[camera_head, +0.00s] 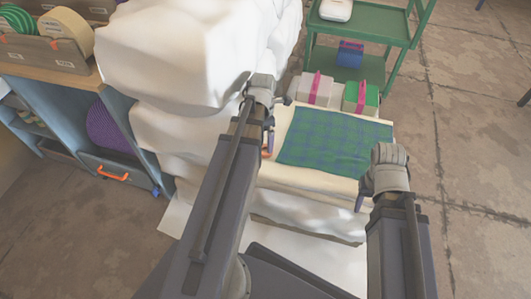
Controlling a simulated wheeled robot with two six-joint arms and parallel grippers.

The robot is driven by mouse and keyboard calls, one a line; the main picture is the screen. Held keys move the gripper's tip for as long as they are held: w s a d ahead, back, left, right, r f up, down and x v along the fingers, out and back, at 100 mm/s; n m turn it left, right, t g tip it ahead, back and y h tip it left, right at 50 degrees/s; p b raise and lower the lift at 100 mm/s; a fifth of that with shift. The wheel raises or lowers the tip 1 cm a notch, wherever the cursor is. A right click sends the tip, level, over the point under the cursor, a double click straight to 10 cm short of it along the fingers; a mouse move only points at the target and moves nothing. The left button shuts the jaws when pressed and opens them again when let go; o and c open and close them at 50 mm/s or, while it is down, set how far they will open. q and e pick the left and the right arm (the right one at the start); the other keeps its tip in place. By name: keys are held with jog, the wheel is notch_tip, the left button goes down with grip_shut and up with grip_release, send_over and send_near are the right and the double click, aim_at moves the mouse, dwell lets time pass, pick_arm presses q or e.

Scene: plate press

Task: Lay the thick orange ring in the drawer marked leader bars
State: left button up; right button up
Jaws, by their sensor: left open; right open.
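My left gripper (268,137) is at the left edge of the plaid cloth, beside the white mass, with its fingers pointing down. A small orange patch (265,153) shows close to its fingertips; I cannot tell whether it is the thick orange ring, and most of it is hidden. My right gripper (362,194) is at the front right corner of the cloth and looks empty. Both grippers are open. A grey drawer (122,167) with an orange handle sits low in the blue cabinet at left and looks closed. I cannot read any drawer label for leader bars.
A green and blue plaid cloth (335,140) lies on a pale surface. Large white lumpy forms (170,60) stand between the cabinet (60,105) and my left arm. Boxes (318,90) and a green shelf cart (365,25) stand behind. The floor at right is mostly clear.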

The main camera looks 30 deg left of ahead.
pick_arm(q)
jog(key=f+b, duration=0.5)
jog(key=shift+w+d+f, duration=0.15)
jog(key=shift+w+d, duration=0.05)
jog(key=shift+d, duration=0.15)
jog(key=shift+c, duration=0.4)
grip_shut()
jog(key=shift+r, duration=0.2)
notch_tip(320, 180, up, 10)
jog(key=p, duration=1)
